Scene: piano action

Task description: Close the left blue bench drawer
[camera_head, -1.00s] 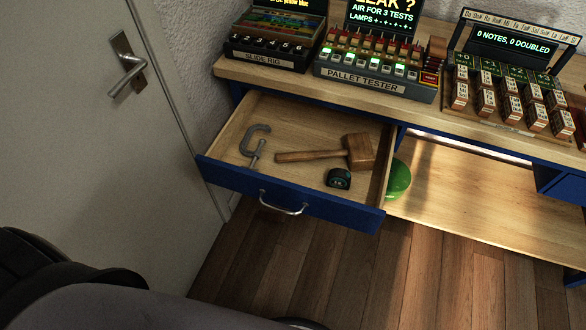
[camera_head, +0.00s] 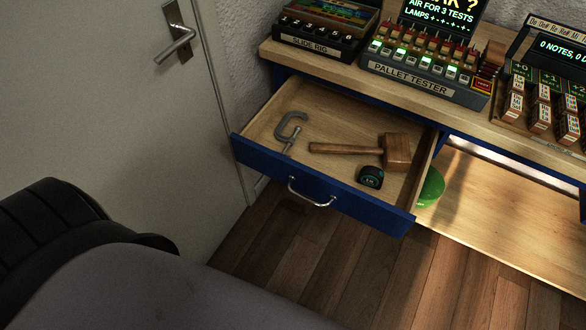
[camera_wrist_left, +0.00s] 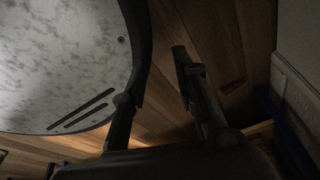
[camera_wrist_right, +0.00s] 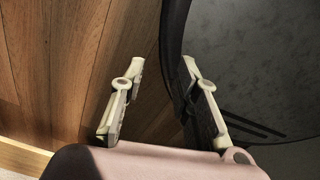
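The left blue bench drawer (camera_head: 262,160) stands pulled out from under the bench top in the head view. Its blue front carries a curved metal handle (camera_head: 312,202). Inside lie a grey clamp (camera_head: 290,127), a wooden mallet (camera_head: 396,152) and a dark tape measure (camera_head: 370,177). My left gripper (camera_wrist_left: 158,72) shows in its wrist view with dark fingers apart and nothing between them, above wooden floor. My right gripper (camera_wrist_right: 163,65) is open and empty in its wrist view, also over floor. Neither gripper shows in the head view, and neither touches the drawer.
A grey door (camera_head: 110,90) with a lever handle is at the left. The bench top (camera_head: 420,98) bears a slide rig (camera_head: 310,45) and a pallet tester (camera_head: 425,75). A green round thing (camera_head: 431,187) sits on the lower shelf (camera_head: 500,215). Floor (camera_head: 310,245) before the drawer is clear.

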